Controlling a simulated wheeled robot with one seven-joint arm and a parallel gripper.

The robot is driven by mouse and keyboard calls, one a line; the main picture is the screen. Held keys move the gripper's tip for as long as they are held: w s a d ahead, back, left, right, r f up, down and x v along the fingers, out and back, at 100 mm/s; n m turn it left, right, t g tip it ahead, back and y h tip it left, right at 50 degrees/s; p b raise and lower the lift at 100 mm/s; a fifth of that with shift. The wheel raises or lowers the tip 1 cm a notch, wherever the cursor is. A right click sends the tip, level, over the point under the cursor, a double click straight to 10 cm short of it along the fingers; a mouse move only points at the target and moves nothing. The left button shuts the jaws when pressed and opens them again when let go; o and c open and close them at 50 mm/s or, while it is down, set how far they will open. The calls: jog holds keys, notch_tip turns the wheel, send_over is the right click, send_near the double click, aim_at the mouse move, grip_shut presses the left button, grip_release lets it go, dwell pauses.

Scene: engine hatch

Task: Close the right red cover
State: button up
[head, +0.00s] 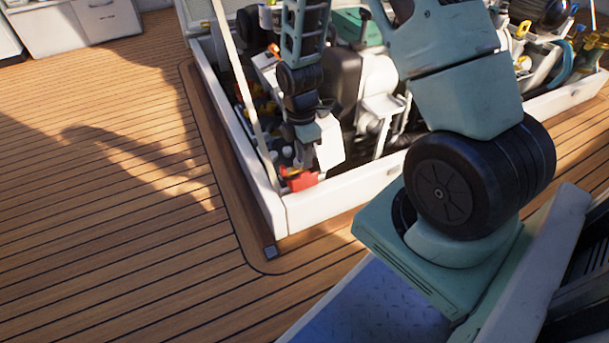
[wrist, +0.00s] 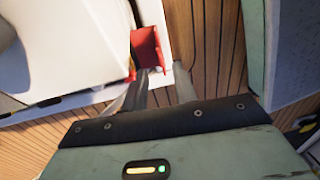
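A red cover (head: 302,181) shows in the head view, low in the front corner of the open engine hatch, beside a white box. It also shows in the wrist view (wrist: 147,48), raised like a flap against a white edge, just beyond my fingertips. My gripper (wrist: 166,72) points at the cover's lower part. A gap shows between its two fingers, and nothing is seen held between them. I cannot tell whether a fingertip touches the cover. In the head view my arm reaches down into the hatch, and the fingers are mostly hidden there.
The hatch's white rim (head: 325,207) runs close around the cover and my gripper. A pale pole (head: 237,85) slants up at the hatch's left side. Engine parts and a white tank (head: 378,80) crowd the hatch. The wooden deck (head: 100,200) at left is clear.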

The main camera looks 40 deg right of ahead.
aim_at(301, 175)
jog(key=shift+s+f+b, duration=0.15)
jog(key=shift+f+b, duration=0.35)
jog(key=shift+f, duration=0.7)
jog(key=shift+s+f+b, duration=0.1)
jog(key=shift+f+b, duration=0.4)
jog(key=shift+f, duration=0.65)
jog(key=shift+r, duration=0.1)
grip_shut()
